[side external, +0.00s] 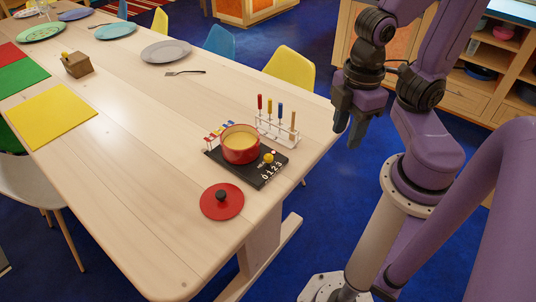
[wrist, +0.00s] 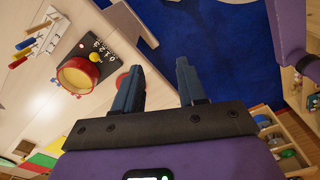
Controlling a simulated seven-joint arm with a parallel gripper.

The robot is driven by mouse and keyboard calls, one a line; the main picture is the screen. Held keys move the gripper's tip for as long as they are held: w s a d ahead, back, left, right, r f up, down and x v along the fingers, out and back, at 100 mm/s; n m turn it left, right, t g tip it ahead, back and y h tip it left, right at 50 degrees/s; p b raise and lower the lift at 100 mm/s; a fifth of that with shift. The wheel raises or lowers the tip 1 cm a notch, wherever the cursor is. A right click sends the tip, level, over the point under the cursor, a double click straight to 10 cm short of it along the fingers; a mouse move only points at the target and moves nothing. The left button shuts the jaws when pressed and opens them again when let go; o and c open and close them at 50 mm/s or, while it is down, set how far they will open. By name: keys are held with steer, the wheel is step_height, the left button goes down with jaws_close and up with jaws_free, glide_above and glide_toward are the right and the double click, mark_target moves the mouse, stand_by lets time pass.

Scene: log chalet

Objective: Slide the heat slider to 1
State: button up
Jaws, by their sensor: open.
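The black heat panel (side external: 262,181) lies on the wooden table, with white digits 0 to 3 along its front edge. The yellow slider knob (side external: 268,158) sits behind the digits, beside the pot; I cannot tell which digit it lines up with. The knob also shows in the wrist view (wrist: 95,57). A red pot (side external: 240,152) with yellow contents stands on the panel. My gripper (side external: 348,132) is open and empty, pointing down beyond the table's right edge, apart from the panel.
A red lid (side external: 222,201) with a black knob lies in front of the panel. A white rack (side external: 278,132) with coloured-handled tools stands behind it. Forks with coloured handles rest left of the pot. A grey plate (side external: 166,51) and yellow mat (side external: 52,116) are farther off.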

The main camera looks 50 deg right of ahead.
steer(key=shift+o, duration=0.2)
steer(key=shift+o, duration=1.2)
steer(key=w+a+f+n+h, duration=0.3)
steer(key=a+f+n+h, duration=0.15)
steer(key=f+h, duration=0.2)
steer(key=n+t+h, duration=0.5)
steer(key=n+t, duration=0.9)
glide_toward(270, 161)
steer(key=shift+t+y, duration=0.3)
steer(key=shift+y, duration=0.05)
steer(key=x, duration=0.9)
steer(key=shift+s+d+f, duration=0.1)
steer(key=shift+d, duration=0.15)
steer(key=shift+a, duration=0.1)
jaws_close()
